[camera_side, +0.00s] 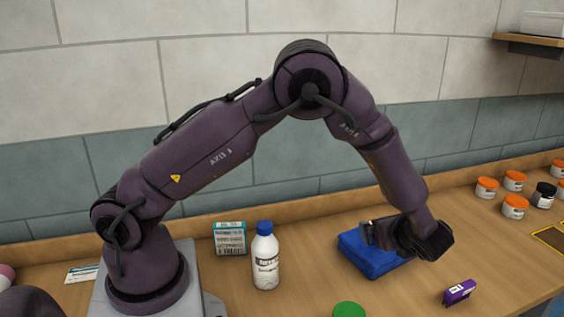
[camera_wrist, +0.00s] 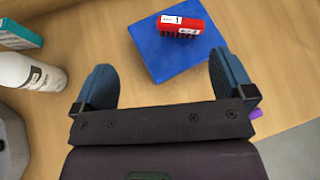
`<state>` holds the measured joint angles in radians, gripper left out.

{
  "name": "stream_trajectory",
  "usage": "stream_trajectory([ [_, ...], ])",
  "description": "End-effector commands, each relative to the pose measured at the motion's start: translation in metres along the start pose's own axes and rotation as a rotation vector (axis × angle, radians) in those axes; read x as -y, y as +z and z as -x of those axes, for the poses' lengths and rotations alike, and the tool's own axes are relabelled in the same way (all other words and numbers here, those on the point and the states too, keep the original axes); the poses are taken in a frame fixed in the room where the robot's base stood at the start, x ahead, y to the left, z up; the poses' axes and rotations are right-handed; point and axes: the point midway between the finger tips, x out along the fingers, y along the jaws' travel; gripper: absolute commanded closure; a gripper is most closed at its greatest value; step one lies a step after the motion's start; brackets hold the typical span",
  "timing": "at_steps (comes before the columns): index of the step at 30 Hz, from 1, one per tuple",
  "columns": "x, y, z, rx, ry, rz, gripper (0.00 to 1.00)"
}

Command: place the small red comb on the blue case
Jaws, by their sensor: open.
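The small red comb (camera_wrist: 185,28), with white labels, lies flat on top of the blue case (camera_wrist: 160,62) near its far edge in the wrist view. The blue case (camera_side: 358,262) lies on the table in the side view, partly behind my gripper (camera_side: 372,234); I cannot make out the comb there. In the wrist view my gripper (camera_wrist: 163,76) is open and empty, with its two fingers wide apart near the lower corners of the case. The comb is beyond the fingertips and apart from them.
A white bottle with a blue cap (camera_side: 265,258) and a box (camera_side: 229,238) stand left of the case. A purple labelled object (camera_side: 459,292) is at front right, a green round thing (camera_side: 349,309) at the front. Jars (camera_side: 514,206) stand at back right. Table between is clear.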

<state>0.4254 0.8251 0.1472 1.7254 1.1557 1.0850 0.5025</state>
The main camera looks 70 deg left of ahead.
Motion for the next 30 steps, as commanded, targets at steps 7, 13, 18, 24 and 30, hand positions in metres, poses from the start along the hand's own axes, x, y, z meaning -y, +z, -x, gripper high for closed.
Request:
stream_trajectory([
  [7,-0.052,0.093,0.042,-0.261,0.209,0.533,0.0],
  [13,-0.105,0.139,0.081,-0.468,0.357,0.939,0.0],
  [18,-0.15,0.163,0.115,-0.645,0.467,1.268,0.0],
  [24,-0.192,0.172,0.149,-0.835,0.57,1.584,0.0],
  [30,-0.21,0.171,0.165,-0.94,0.621,1.736,0.0],
])
